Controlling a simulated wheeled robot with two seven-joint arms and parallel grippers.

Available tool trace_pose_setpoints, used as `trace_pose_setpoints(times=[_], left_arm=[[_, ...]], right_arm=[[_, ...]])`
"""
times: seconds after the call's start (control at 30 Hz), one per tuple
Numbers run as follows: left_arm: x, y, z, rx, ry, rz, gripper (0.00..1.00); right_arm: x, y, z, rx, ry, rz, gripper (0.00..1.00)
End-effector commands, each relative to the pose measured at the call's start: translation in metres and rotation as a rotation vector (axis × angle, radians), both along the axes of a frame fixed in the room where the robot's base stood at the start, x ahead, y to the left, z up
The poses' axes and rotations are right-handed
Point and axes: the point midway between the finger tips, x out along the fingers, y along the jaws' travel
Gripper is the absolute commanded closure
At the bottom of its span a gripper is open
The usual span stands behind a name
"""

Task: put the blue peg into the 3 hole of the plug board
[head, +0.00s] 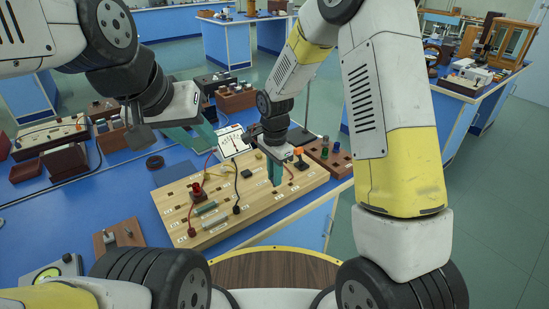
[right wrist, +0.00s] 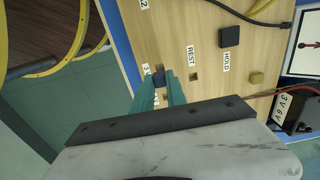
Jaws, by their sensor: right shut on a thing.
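The wooden plug board (head: 225,205) lies on the blue bench; its bare wood also shows in the right wrist view (right wrist: 215,75). My right gripper (head: 276,176) points down over the board's right part. In the right wrist view it is shut on the blue peg (right wrist: 158,79), which shows between the teal fingertips (right wrist: 159,88). The peg is beside a partly covered label that looks like 3 (right wrist: 146,69). I cannot tell whether its lower end is in the hole. My left gripper (head: 195,137) is open and empty above the bench behind the board.
A brown rack (head: 330,160) with coloured pegs stands at the board's right end. An orange-topped piece (head: 299,151) is close to my right gripper. Wires and a white meter (head: 232,142) are nearby.

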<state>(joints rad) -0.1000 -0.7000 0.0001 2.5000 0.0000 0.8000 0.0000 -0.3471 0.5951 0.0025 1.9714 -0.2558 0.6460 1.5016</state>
Motion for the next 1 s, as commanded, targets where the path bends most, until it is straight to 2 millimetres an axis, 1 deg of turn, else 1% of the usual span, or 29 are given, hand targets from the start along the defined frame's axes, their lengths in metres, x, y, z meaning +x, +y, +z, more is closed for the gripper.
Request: trace_pose_setpoints(times=[0.3, 0.53, 0.7, 1.0], left_arm=[[0.0, 0.0, 0.0, 0.0, 0.0, 0.0, 0.64], [0.0, 0.0, 0.0, 0.0, 0.0, 0.0, 0.64], [0.0, 0.0, 0.0, 0.0, 0.0, 0.0, 0.64], [0.0, 0.0, 0.0, 0.0, 0.0, 0.0, 0.64]], right_arm=[[-0.001, 0.0, -0.02, 0.0, 0.002, -0.001, 1.0], [-0.001, 0.0, -0.031, 0.0, 0.001, 0.0, 1.0], [0.0, 0.0, -0.036, 0.0, 0.0, 0.0, 1.0], [0.0, 0.0, -0.038, 0.001, -0.001, 0.0, 1.0]])
